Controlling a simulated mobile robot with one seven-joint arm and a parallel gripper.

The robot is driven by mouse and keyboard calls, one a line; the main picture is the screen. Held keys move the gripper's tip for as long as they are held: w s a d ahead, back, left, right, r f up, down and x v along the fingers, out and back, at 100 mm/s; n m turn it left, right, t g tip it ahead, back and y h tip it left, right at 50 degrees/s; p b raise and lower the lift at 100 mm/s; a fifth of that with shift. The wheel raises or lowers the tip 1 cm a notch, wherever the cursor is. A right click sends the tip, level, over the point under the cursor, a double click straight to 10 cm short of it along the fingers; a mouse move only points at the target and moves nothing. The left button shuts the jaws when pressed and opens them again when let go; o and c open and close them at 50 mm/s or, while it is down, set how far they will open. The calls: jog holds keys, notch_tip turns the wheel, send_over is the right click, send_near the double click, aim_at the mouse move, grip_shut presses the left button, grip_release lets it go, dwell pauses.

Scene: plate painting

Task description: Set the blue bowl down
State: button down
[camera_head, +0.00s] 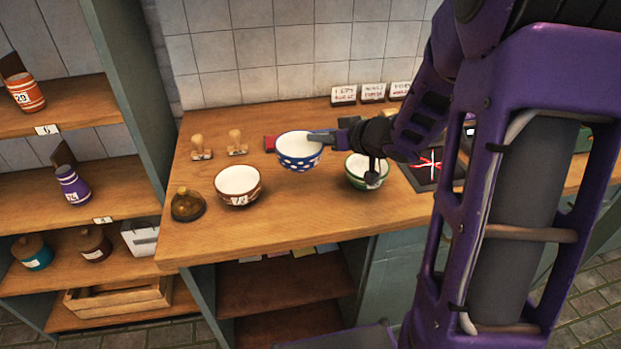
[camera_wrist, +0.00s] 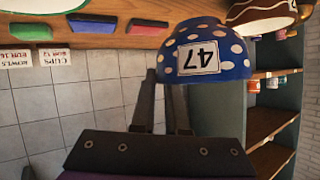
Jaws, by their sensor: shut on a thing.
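The blue bowl (camera_head: 299,155) has white dots and a white inside. It is upright over the counter, between a brown bowl (camera_head: 238,186) and a green bowl (camera_head: 367,171). My gripper (camera_head: 322,138) reaches in from the right and is shut on the bowl's right rim. In the wrist view, which is upside down, the blue bowl (camera_wrist: 210,55) shows its label 47, and my gripper's fingers (camera_wrist: 165,85) meet its rim. I cannot tell whether its base touches the counter.
The wooden counter (camera_head: 290,225) has free room in front. A red pad (camera_head: 269,143) lies behind the blue bowl. A dark mat (camera_head: 430,178) lies right. Small signs (camera_head: 372,92) line the back.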

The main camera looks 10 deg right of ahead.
jog(key=shift+f+b, duration=1)
jog(key=shift+f, duration=2.6)
jog(key=shift+f, duration=0.2)
jog(key=c, duration=0.9)
grip_release()
jog(key=shift+r, duration=0.1)
jog(key=shift+s+d+r, duration=0.1)
jog(key=shift+r, duration=0.1)
jog(key=p+v, duration=0.2)
jog(key=v, duration=0.9)
jog(key=shift+s+d+p, duration=0.1)
jog(key=shift+s+p, duration=0.15)
jog(key=shift+p, duration=0.05)
